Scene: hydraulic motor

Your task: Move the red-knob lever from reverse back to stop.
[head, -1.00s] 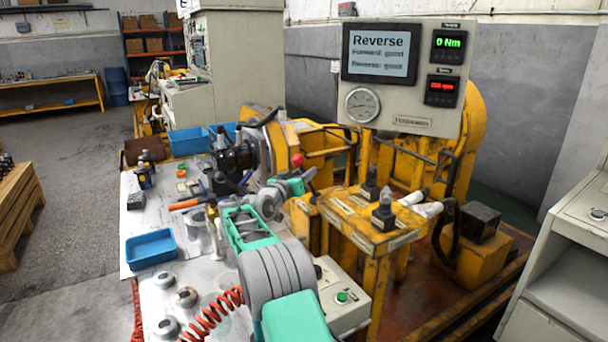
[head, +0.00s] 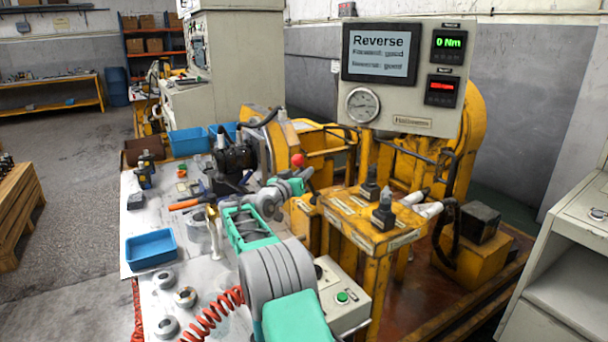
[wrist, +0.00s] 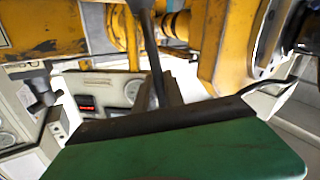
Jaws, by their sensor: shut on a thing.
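The red knob (head: 297,160) tops a dark lever on the yellow test bench, just beyond my gripper in the head view. My gripper (head: 304,176) is shut on the lever just below the knob. The fingertips are small here and partly hidden by my own wrist. In the wrist view, a dark lever rod (wrist: 154,58) rises from the black edge of a green part that fills the lower picture. The knob does not show in that view. The screen (head: 380,53) on the panel reads "Reverse".
Yellow valve block (head: 372,225) with upright fittings stands right of my gripper. A dark motor (head: 236,155) and orange-handled tool (head: 184,205) are on the left. A blue tray (head: 151,249) and several metal rings lie on the table. A green-button control box (head: 342,297) is near my arm.

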